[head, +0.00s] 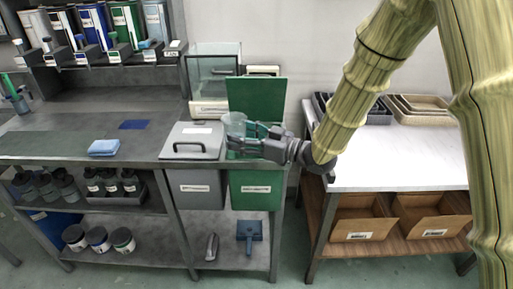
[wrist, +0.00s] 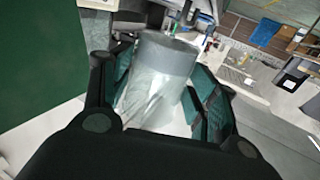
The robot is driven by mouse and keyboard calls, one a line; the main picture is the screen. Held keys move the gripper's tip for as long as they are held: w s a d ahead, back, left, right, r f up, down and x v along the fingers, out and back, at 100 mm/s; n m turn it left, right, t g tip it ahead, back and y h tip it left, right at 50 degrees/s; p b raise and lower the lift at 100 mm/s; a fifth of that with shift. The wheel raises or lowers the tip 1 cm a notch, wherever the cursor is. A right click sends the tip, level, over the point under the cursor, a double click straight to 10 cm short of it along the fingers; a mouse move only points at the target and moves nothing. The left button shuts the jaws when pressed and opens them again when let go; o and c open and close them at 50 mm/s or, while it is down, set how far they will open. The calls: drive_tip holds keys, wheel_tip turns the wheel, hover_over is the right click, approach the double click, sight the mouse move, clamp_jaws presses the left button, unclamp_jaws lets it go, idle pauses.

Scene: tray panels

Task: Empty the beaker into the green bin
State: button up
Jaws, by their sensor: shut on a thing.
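My gripper (head: 243,139) is shut on a clear beaker (head: 235,124), at the bench's front edge over the green bin (head: 257,196). The beaker looks roughly upright in the head view. In the wrist view the beaker (wrist: 158,75) stands between my dark fingers with green pads (wrist: 160,95). Whether anything is inside it I cannot tell. The green bin's lid (head: 257,97) stands raised behind my gripper, and the green panel at the left of the wrist view (wrist: 35,75) looks like this lid. My gripper hides much of the bin's opening.
A grey bin (head: 196,188) with a shut, handled lid (head: 193,141) is just left of the green bin. A glass-sided box (head: 213,72) stands behind. A blue cloth (head: 104,147) lies on the bench. A white-topped table (head: 400,160) is at the right.

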drive_tip(key=shift+a+f+g+b, duration=0.3)
drive_tip(key=shift+a+f+b, duration=0.05)
drive_tip(key=shift+b, duration=0.05)
drive_tip(key=shift+s, duration=0.1)
drive_tip(key=shift+d+r, duration=0.1)
drive_tip(key=shift+r, duration=0.1)
drive_tip(key=shift+w+d+r+m+y+p, duration=0.2)
drive_tip(key=shift+w+r+m+y+p, duration=0.2)
drive_tip(key=shift+m+p, duration=0.45)
drive_tip(key=shift+w+d+f+m, duration=0.3)
drive_tip(key=shift+w+f+m, duration=0.25)
drive_tip(key=shift+m, duration=0.2)
drive_tip(key=shift+w+d+f+m+t+p, duration=0.25)
drive_tip(key=shift+w+f+m+p, duration=0.1)
drive_tip(key=shift+m, duration=1.2)
drive_tip(key=shift+w+d+f+m+t+p, duration=0.15)
drive_tip(key=shift+w+f+m+t+p, duration=0.15)
drive_tip(key=shift+m, duration=1.2)
drive_tip(key=shift+w+d+f+m+t+p, duration=0.25)
drive_tip(key=shift+m+p, duration=0.15)
drive_tip(key=shift+m, duration=1.15)
drive_tip(key=shift+a, duration=0.1)
